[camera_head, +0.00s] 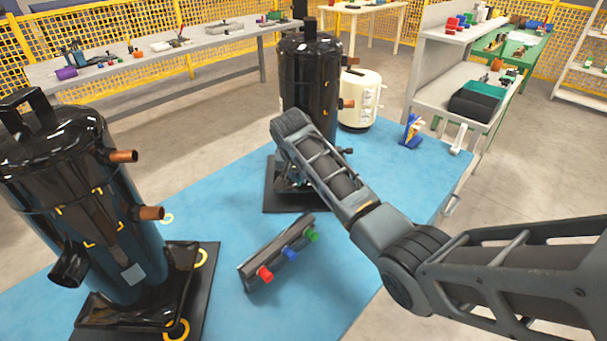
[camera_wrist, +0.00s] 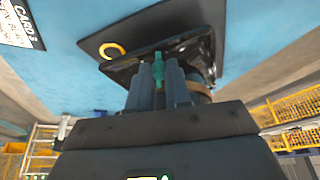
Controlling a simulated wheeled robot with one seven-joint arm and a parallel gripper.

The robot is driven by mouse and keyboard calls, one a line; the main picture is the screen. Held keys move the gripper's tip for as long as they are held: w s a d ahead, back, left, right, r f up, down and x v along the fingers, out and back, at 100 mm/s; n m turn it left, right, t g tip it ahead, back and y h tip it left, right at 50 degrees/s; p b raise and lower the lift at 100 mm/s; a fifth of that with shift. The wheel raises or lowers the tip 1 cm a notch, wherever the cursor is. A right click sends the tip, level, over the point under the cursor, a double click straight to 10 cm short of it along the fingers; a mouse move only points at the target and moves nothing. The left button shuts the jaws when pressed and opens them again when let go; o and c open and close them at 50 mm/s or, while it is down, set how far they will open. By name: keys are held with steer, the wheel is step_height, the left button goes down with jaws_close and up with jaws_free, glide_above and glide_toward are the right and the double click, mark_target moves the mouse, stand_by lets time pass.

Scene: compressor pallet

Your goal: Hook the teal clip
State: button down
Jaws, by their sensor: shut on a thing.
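The teal clip (camera_wrist: 158,68) shows in the wrist view, between the tips of my gripper (camera_wrist: 163,78). My gripper is shut on it. Beyond the clip is a black compressor's base plate (camera_wrist: 107,35), with a yellow ring (camera_wrist: 113,51) lying on it, apart from the clip. In the head view my arm reaches to the far black compressor (camera_head: 308,75) on its dark base plate (camera_head: 275,206).
A second black compressor (camera_head: 60,185) stands at the left on the blue pallet (camera_head: 220,235). A dark rack (camera_head: 262,250) with red, blue and green pieces lies between them. A cream tank (camera_head: 357,100) stands behind the far compressor. Blue surface is clear around the rack.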

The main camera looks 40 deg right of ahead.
steer(key=w+m+g+b, duration=0.4)
steer(key=w+m+b, duration=0.2)
steer(key=m+b, duration=0.5)
steer(key=shift+h, duration=0.3)
steer(key=shift+w+d, duration=0.1)
steer(key=c, duration=1.1)
jaws_free()
steer(key=shift+o, duration=0.2)
steer(key=v, duration=0.7)
steer(key=shift+r, duration=0.35)
steer(key=shift+w, duration=0.1)
